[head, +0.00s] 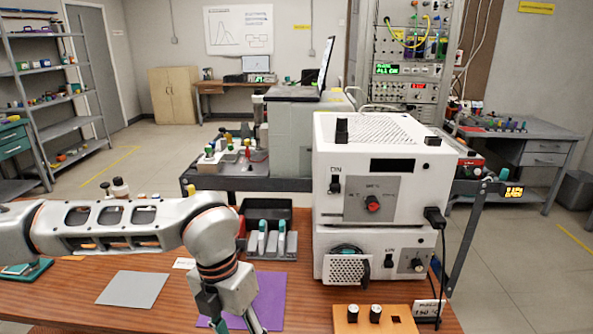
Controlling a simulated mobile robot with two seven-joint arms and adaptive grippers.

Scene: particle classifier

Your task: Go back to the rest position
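My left arm (130,225) comes in from the left above the wooden bench and bends down at the wrist. My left gripper (236,322) is at the bottom edge of the picture, over the left part of a purple mat (272,300). Its lower end is cut off by the frame, so its fingertips and anything between them cannot be made out. My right arm and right gripper are not in view.
A white two-part instrument (377,205) stands right of my gripper. A wooden block (397,321) with black-and-white knobs sits at front right. A grey mat (133,289) lies bare at left.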

